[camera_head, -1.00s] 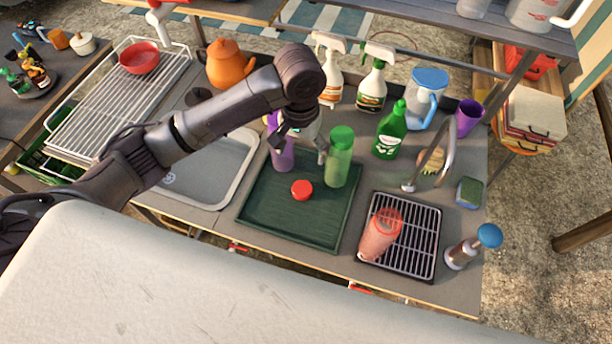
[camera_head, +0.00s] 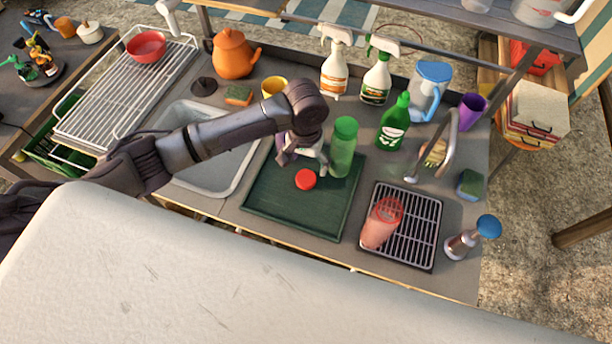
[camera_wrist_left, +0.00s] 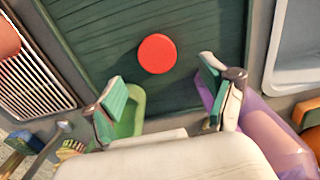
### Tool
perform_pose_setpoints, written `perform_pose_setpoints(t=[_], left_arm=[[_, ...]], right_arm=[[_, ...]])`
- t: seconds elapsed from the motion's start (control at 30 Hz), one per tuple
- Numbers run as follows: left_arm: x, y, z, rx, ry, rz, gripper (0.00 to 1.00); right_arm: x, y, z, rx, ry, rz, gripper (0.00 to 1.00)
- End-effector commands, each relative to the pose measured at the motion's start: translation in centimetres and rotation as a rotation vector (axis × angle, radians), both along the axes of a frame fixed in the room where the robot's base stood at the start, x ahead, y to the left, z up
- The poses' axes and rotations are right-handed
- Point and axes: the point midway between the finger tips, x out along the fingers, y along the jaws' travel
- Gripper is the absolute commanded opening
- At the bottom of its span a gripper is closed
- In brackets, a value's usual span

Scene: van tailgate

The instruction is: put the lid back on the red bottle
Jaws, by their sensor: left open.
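The red lid (camera_head: 305,179) lies flat on the dark green tray (camera_head: 283,213). In the left wrist view the lid (camera_wrist_left: 157,54) shows ahead of and between the fingers, clear of both. My left gripper (camera_head: 303,158) is open and empty above the tray, just behind the lid in the head view. It also shows in the left wrist view (camera_wrist_left: 165,103). The red bottle (camera_head: 379,226), translucent, stands without a lid on the black rack (camera_head: 420,222) to the right; its edge (camera_wrist_left: 6,38) shows in the wrist view. My right gripper is not in view.
A green bottle (camera_head: 343,147) stands on the tray close to the right of my left gripper. A purple bottle (camera_wrist_left: 262,132) is close on the other side, mostly hidden by the arm in the head view. A faucet (camera_head: 447,147) rises behind the rack.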

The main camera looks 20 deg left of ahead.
Motion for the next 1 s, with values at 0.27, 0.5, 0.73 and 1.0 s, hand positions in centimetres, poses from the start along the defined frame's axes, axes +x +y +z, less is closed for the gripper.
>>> perform_pose_setpoints(t=[0.27, 0.5, 0.73, 1.0], left_arm=[[-0.1, 0.0, -0.3, 0.001, 0.002, 0.0, 0.83], [-0.5, -0.3, -3.7, 0.002, 0.003, 0.002, 0.83], [-0.5, -0.3, -5.2, 0.002, 0.0, -0.001, 0.83], [-0.4, -0.3, -5.2, 0.001, -0.001, 0.0, 0.83]], right_arm=[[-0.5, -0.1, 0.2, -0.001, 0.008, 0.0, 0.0], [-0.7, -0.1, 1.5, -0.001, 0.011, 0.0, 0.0], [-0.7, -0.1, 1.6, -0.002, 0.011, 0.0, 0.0], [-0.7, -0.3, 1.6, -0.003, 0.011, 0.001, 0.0]])
